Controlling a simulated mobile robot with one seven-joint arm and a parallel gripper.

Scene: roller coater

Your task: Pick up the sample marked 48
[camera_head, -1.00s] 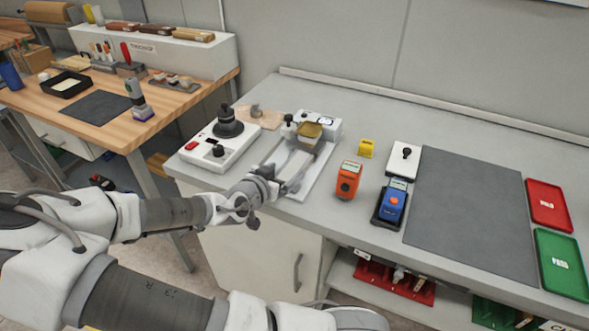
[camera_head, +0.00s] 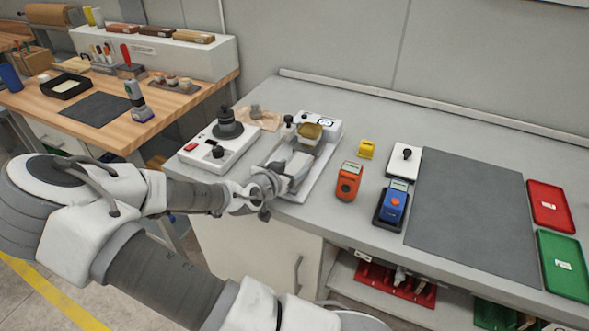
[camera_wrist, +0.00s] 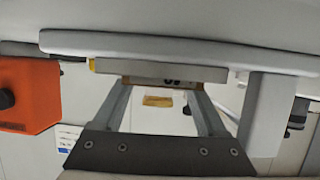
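A sample block with a tan top (camera_head: 311,131) sits on the white roller coater (camera_head: 312,177) on the bench. In the wrist view a pale label with dark, partly cut-off characters (camera_wrist: 172,81) shows under a light plate; I cannot read it fully. My gripper (camera_head: 293,172) is low at the coater's front left, below the tan block. In the wrist view its two fingers (camera_wrist: 160,92) are wide apart and reach up toward the label's two sides. Their tips are partly hidden, and no grip on the sample is visible.
An orange gauge (camera_head: 348,181), a blue gauge (camera_head: 394,203) and a yellow block (camera_head: 366,149) stand right of the coater. A white device with a black knob (camera_head: 222,142) stands left. A grey mat (camera_head: 470,215) lies clear beside red (camera_head: 549,205) and green (camera_head: 563,264) trays.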

